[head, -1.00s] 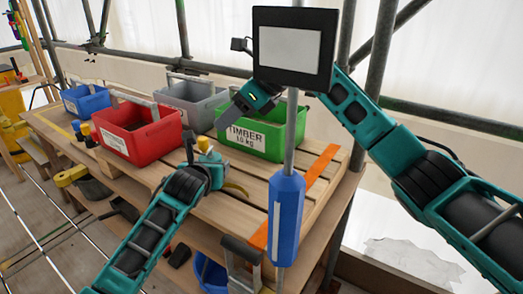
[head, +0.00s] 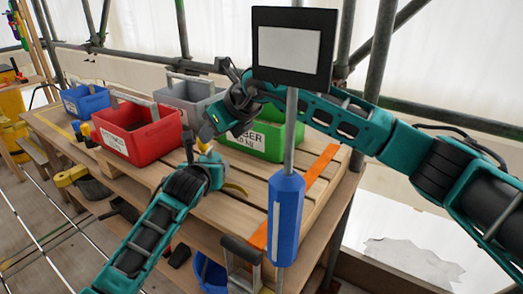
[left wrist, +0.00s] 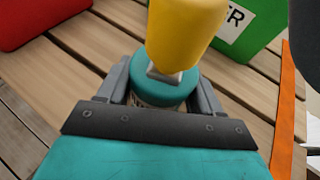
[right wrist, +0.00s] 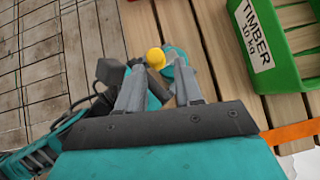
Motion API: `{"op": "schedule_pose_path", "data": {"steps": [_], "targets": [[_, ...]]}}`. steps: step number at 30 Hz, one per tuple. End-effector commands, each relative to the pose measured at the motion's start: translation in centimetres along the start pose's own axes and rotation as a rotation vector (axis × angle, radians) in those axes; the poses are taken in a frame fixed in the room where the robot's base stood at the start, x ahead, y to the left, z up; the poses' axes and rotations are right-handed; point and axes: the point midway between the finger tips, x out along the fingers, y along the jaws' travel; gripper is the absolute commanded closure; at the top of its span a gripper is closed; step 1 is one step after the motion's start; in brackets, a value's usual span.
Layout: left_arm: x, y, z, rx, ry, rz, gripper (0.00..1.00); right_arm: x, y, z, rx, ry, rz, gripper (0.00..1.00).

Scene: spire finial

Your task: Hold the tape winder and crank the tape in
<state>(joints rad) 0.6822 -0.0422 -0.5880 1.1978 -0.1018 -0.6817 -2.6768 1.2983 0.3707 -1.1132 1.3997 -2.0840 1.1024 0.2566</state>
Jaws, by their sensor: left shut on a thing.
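The tape winder is a small round teal body with a yellow crank knob (left wrist: 182,30). My left gripper (left wrist: 165,95) is shut on its teal body (left wrist: 160,78) in the left wrist view, one jaw on each side. In the head view the left gripper (head: 208,160) holds it above the slatted bench top. My right gripper (head: 208,132) is just above the winder, coming in from the right. In the right wrist view the right gripper (right wrist: 161,68) is open, its fingers apart, with the yellow knob (right wrist: 155,58) beyond and between the fingertips. Whether they touch it I cannot tell.
The wooden bench (head: 160,200) carries a green TIMBER crate (head: 270,142) just behind, a red crate (head: 140,135) at left, a grey crate (head: 195,95) and a blue crate (head: 85,100). An orange strip (head: 322,165) crosses the bench at right. Scaffold poles stand behind.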

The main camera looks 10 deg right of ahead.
Motion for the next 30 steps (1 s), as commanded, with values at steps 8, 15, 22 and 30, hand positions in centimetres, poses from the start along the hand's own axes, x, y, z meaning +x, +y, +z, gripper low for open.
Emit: {"op": "schedule_pose_path", "data": {"steps": [8,15,22,30], "targets": [[0.0,0.0,-0.1,0.002,0.002,0.0,0.7,5.0,0.0,-0.1,-0.011,0.005,0.014,0.65],[0.0,0.0,-0.1,0.0,0.003,0.0,0.7,4.6,-0.3,-0.2,-0.123,0.005,0.126,0.65],[0.0,0.0,-0.2,0.0,0.004,0.0,0.7,4.5,-0.5,-0.3,-0.223,0.003,0.229,0.65],[0.0,0.0,-0.2,0.0,0.005,0.0,0.7,4.3,-0.9,-0.2,-0.346,0.003,0.351,0.65]]}}
